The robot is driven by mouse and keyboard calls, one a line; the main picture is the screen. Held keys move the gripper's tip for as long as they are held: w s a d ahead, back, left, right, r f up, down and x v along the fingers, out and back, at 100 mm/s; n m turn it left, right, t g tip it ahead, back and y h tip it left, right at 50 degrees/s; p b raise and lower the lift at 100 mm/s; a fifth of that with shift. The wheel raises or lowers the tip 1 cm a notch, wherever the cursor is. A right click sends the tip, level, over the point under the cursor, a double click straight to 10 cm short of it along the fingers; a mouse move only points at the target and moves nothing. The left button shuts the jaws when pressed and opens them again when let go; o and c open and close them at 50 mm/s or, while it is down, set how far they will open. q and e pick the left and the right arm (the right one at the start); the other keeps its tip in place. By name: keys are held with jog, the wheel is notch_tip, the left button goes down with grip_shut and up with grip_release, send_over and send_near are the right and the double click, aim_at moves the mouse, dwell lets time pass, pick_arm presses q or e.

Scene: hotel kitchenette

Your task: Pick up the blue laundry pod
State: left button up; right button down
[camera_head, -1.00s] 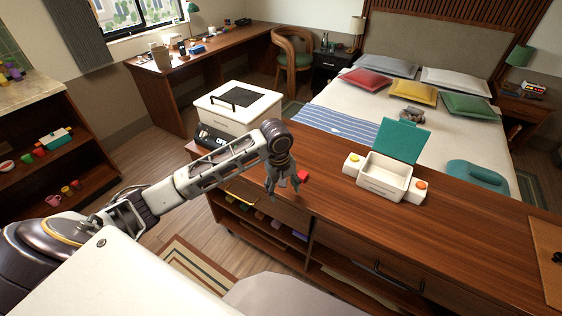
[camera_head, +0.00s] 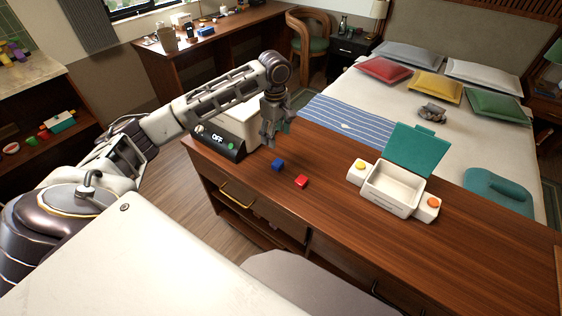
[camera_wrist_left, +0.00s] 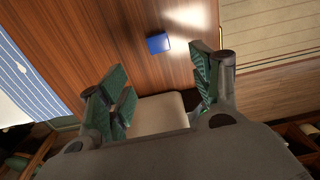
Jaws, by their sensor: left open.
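The blue laundry pod (camera_head: 278,165) is a small blue block on the wooden counter (camera_head: 330,205), left of and slightly behind a red one. My left gripper (camera_head: 270,140) is above the counter just behind the blue pod, pointing down, apart from it. In the left wrist view the blue pod (camera_wrist_left: 158,43) lies on the wood beyond the fingertips, between their lines. The left gripper (camera_wrist_left: 162,85) is open with nothing between its green-padded fingers. My right gripper is in neither view.
A red block (camera_head: 301,181) lies close to the right of the blue pod. A white box with an open teal lid (camera_head: 392,190) stands farther right. A black panel reading OFF (camera_head: 219,141) fronts a white appliance at left. The counter's right part is clear.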

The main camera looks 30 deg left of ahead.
pick_arm(q)
send_over(276, 162)
notch_tip(276, 162, down, 7)
jog(key=shift+d+f, duration=0.1)
jog(key=shift+f, duration=0.05)
jog(key=shift+f+b, duration=0.3)
jog(key=shift+f, duration=0.2)
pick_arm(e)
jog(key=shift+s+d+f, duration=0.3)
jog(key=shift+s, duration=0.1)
pick_arm(q)
jog(key=shift+f, duration=0.1)
jog(key=shift+f, duration=2.55)
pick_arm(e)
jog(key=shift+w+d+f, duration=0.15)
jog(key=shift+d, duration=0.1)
